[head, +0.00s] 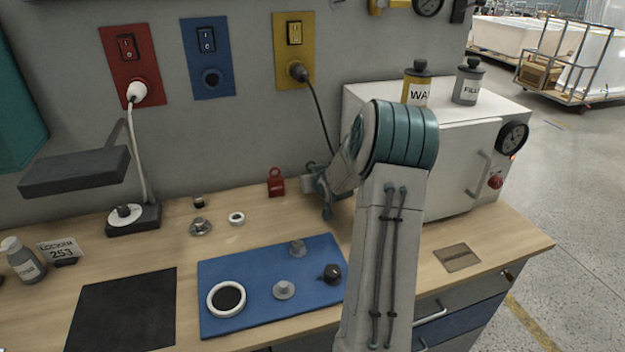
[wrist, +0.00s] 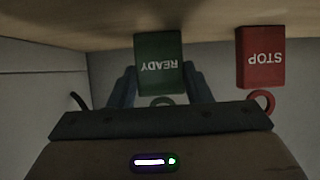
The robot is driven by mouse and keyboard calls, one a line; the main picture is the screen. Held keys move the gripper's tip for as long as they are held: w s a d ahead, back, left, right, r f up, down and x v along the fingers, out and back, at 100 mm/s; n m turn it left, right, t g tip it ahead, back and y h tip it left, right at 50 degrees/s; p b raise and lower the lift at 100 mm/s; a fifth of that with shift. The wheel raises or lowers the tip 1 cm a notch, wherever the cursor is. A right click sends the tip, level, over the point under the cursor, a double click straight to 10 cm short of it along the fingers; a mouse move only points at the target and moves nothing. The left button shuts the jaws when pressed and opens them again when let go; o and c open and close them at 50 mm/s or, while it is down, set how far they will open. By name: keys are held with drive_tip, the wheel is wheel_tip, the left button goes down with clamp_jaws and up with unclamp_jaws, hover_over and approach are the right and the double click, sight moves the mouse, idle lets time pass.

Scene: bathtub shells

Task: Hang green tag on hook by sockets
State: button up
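The green tag (wrist: 159,62), lettered READY, appears upside down in the wrist view, with its ring (wrist: 162,101) towards me. Its far end meets the wooden bench top. My gripper (wrist: 162,85) has its two fingers apart, one at each side of the tag; I cannot tell whether they touch it. In the head view my gripper (head: 325,190) is low over the back of the bench, and the green tag cannot be made out there. Red (head: 131,68), blue (head: 209,60) and yellow (head: 295,52) socket panels are on the wall. I cannot make out a hook beside them.
A red STOP tag (wrist: 262,58) stands close beside the green one; it also shows in the head view (head: 276,183). A black plug and cable (head: 318,108) hang from the yellow panel. A lamp (head: 75,170) stands left; a white oven (head: 455,150) stands right of my gripper.

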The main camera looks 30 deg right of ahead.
wheel_tip(320, 180, up, 6)
drive_tip(key=p, duration=0.4)
idle(0.4)
idle(0.9)
